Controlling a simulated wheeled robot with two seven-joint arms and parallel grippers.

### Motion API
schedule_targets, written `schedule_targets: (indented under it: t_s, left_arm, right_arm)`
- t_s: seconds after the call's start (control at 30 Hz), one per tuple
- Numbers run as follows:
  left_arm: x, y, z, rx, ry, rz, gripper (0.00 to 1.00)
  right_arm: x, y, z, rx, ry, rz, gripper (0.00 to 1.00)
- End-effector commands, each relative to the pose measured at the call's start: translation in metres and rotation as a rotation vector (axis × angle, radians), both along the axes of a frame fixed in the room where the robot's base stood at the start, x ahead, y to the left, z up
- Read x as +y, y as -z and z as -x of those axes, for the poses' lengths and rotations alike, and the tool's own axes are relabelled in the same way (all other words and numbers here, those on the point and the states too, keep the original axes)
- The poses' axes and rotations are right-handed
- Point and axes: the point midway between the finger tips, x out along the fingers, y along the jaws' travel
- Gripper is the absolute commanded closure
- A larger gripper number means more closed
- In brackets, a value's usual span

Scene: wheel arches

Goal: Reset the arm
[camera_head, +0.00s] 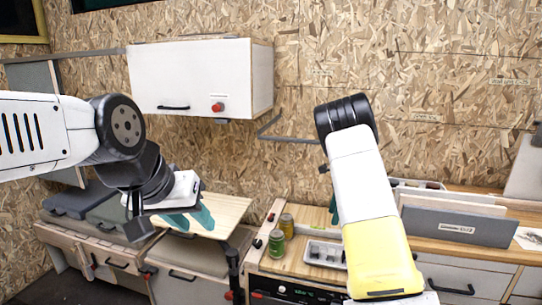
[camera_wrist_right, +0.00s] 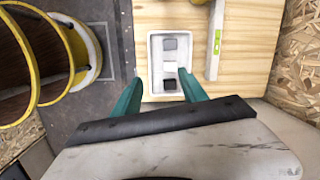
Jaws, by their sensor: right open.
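My left arm comes in from the left in the head view, and its gripper (camera_head: 190,218) has teal fingers over a light wooden top. Their gap is unclear from this angle, and I see nothing held. My right arm is raised at the centre right, with a white and yellow link in front. Its gripper is mostly hidden behind that link, with only a bit of teal showing. In the right wrist view, my right gripper (camera_wrist_right: 160,78) is open, its teal fingers apart with nothing between them. A white tray with small grey and black pieces (camera_wrist_right: 170,47) shows beyond the fingertips.
A green can (camera_head: 277,244) and a yellowish can (camera_head: 287,226) stand on the counter beside the tray (camera_head: 310,250). A white wall cabinet (camera_head: 190,75) hangs behind. A grey panel (camera_head: 455,226) stands on the right counter. Yellow-rimmed round objects (camera_wrist_right: 75,50) are left in the wrist view.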

Motion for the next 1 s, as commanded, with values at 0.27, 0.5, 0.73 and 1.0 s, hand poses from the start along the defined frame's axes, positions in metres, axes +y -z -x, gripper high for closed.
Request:
schedule_targets:
  t_s: [0.27,0.5,0.73,1.0]
  left_arm:
    - [0.0,0.0,0.0,0.0,0.0,0.0,0.64]
    - [0.0,0.0,0.0,0.0,0.0,0.0,0.64]
    - [0.0,0.0,0.0,0.0,0.0,0.0,0.64]
    - [0.0,0.0,0.0,0.0,0.0,0.0,0.64]
  right_arm:
    - [0.017,-0.11,0.073,-0.156,-0.306,-0.084,0.5]
    - [0.043,-0.184,0.156,-0.323,-0.65,-0.064,0.5]
    - [0.067,-0.229,0.246,-0.484,-1.014,0.063,0.5]
    - [0.083,-0.239,0.341,-0.603,-1.411,0.327,0.5]
